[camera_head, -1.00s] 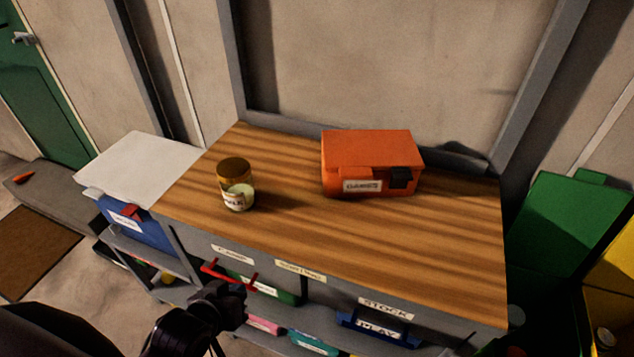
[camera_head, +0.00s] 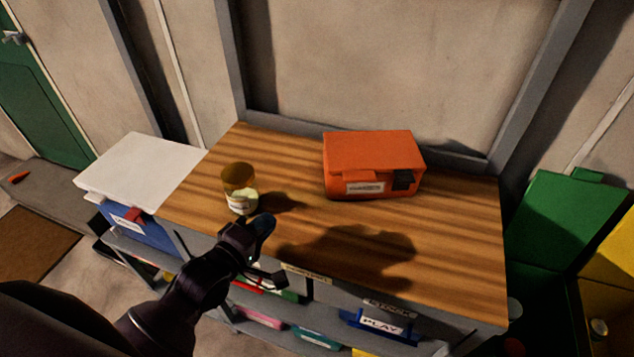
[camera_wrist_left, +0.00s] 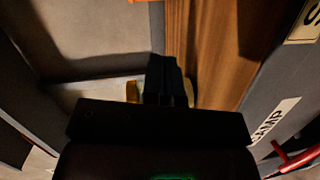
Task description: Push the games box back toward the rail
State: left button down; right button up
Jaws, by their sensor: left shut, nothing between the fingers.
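The orange games box (camera_head: 372,152) sits on the wooden worktop (camera_head: 450,250), toward its back, with a white label and a dark latch on its front. The grey rail (camera_head: 300,123) runs along the worktop's back edge behind it. My left gripper (camera_head: 264,224) is shut and empty above the worktop's front edge, in front and to the left of the box, apart from it. My right gripper is not in view.
A jar with a brown-gold lid (camera_head: 240,188) stands on the worktop just behind my left gripper. A white-lidded blue bin (camera_head: 140,170) is at the left, a green bin (camera_head: 570,220) at the right. The worktop in front of the box is clear.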

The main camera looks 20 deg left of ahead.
pick_arm(q)
jog(key=shift+w+d+r+n+t+h, duration=0.2)
jog(key=shift+w+r+n+t+h, duration=0.2)
jog(key=shift+r+n+t, duration=0.15)
jog(key=shift+w+d+r+n, duration=0.1)
jog(key=shift+w+n, duration=0.15)
jog(key=shift+w, duration=0.1)
send_near(338, 178)
jog(key=w+a, duration=0.4)
jog(key=shift+w+a, duration=0.15)
jog(key=shift+a, duration=0.25)
jog(key=w+d, duration=0.1)
jog(key=d, duration=0.1)
jog(key=shift+w+d, duration=0.3)
jog(key=shift+w, duration=0.1)
jog(key=shift+w+d, duration=0.25)
jog(key=shift+d, duration=0.2)
jog(key=shift+w+d, duration=0.15)
jog(key=shift+d, duration=0.15)
jog(key=shift+w+d+p, duration=0.2)
jog(key=shift+d+p, duration=0.15)
jog(key=shift+w+d, duration=0.5)
jog(key=shift+d, duration=0.35)
jog(key=shift+w+d+p, duration=0.15)
jog(key=shift+d+p, duration=0.15)
jog(key=shift+d, duration=0.05)
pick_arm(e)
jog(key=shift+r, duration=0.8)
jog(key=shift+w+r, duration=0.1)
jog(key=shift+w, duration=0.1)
